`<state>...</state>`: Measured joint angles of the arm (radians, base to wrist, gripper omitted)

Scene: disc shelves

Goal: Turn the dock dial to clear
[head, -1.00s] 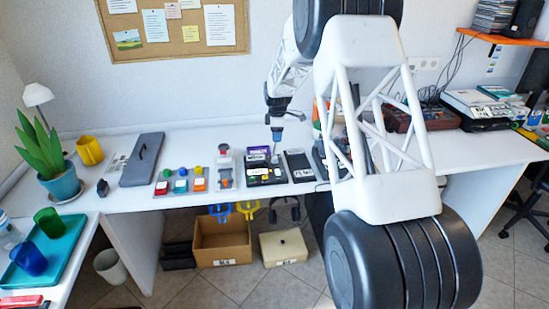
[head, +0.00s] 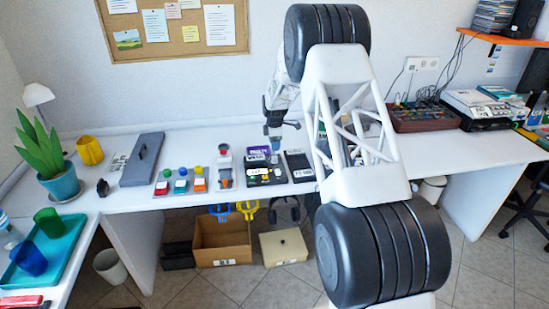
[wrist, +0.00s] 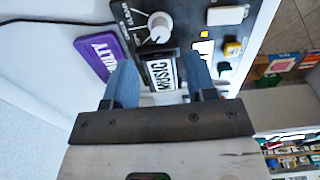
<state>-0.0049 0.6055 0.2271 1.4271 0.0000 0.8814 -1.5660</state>
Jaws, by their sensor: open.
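The dock is a black panel (head: 281,178) on the long white desk, also seen in the wrist view (wrist: 183,42). Its white round dial (wrist: 160,26) has a pointer and small markings around it, too small to read surely. In the wrist view the dial lies beyond my fingertips, a little left of the panel's middle. My gripper (wrist: 161,78) is open, its two blue-grey fingers apart with nothing held between them. A white label reading MUSIC (wrist: 161,72) shows between the fingers.
A purple label (wrist: 100,55) lies beside the dock. A dark case (head: 299,164) lies to the right.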

